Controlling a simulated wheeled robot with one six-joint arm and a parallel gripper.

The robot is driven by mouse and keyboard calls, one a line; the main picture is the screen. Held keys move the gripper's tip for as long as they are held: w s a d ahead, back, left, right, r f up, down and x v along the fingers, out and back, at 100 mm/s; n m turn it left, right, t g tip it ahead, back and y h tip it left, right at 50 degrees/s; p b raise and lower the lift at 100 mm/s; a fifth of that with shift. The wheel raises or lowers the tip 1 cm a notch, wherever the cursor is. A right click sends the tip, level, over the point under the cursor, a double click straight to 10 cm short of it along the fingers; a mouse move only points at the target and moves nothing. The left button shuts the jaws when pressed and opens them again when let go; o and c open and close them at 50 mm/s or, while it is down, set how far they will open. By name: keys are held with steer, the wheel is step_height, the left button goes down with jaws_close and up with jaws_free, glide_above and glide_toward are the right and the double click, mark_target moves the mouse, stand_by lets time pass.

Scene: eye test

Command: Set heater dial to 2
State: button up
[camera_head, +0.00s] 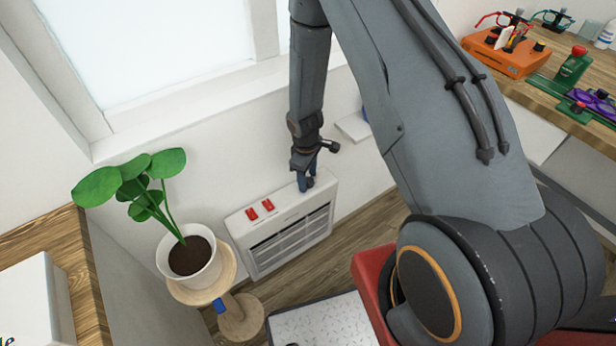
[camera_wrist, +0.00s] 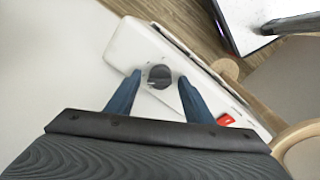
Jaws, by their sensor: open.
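The heater (camera_head: 287,232) is a white box with a dark front grille, standing on the floor against the wall under the window. Two red switches (camera_head: 260,209) sit on its top, left of my gripper. In the wrist view the heater's top (camera_wrist: 130,48) carries a dark round dial (camera_wrist: 159,76), and one red switch (camera_wrist: 226,120) shows at the lower right. My gripper (camera_head: 306,182) points down over the right end of the heater's top. In the wrist view its open blue fingers (camera_wrist: 160,84) stand on both sides of the dial, with gaps visible. The dial's numbers are too small to read.
A potted plant (camera_head: 190,257) stands on a wooden stool (camera_head: 228,283) left of the heater.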

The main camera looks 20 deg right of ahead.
steer(key=shift+c, duration=0.5)
steer(key=c, duration=0.9)
steer(key=shift+m, duration=0.3)
steer(key=m+b, duration=0.3)
steer(key=m, duration=0.1)
steer(key=shift+w+f, duration=0.1)
steer(key=shift+m+g+b, duration=0.3)
steer(key=shift+m+b, duration=0.75)
steer(key=shift+m, duration=1.45)
